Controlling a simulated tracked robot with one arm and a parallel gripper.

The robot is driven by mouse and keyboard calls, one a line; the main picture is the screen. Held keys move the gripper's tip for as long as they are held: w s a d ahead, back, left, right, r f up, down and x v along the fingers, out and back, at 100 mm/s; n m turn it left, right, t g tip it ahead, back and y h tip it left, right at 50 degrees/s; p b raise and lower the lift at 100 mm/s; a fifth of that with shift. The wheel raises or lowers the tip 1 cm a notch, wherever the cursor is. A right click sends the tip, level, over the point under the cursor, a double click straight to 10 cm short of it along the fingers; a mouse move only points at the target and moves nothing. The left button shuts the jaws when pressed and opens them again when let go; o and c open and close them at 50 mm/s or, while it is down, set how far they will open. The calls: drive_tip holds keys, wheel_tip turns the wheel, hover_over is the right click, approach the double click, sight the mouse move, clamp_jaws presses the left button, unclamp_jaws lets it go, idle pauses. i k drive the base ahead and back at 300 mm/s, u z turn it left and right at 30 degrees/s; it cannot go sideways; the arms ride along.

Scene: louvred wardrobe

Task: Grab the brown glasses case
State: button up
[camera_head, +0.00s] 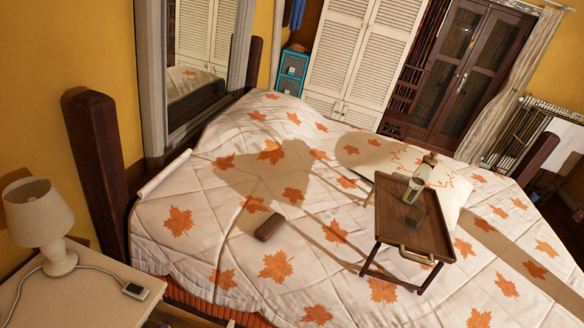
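The brown glasses case (270,227) lies on the bed's quilt (330,284), which is white with orange maple leaves. The case is a small dark brown rounded box, set at a slant, with clear quilt all around it. It sits left of the wooden bed tray and apart from it. My gripper does not show in this view.
A wooden bed tray (390,221) with legs stands on the quilt, with a bottle (417,181) on it. A dark bedpost (97,160) rises at the left. A bedside table (85,300) holds a white lamp (37,215) and a small device (135,291). A louvred wardrobe (350,50) stands behind.

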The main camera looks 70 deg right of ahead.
sight(270, 226)
drive_tip(key=z, duration=0.7)
drive_tip(key=i, duration=1.05)
drive_tip(key=z, duration=0.8)
drive_tip(key=k, duration=0.6)
drive_tip(key=z, duration=0.2)
drive_tip(key=i, duration=0.65)
drive_tip(key=u, duration=0.2)
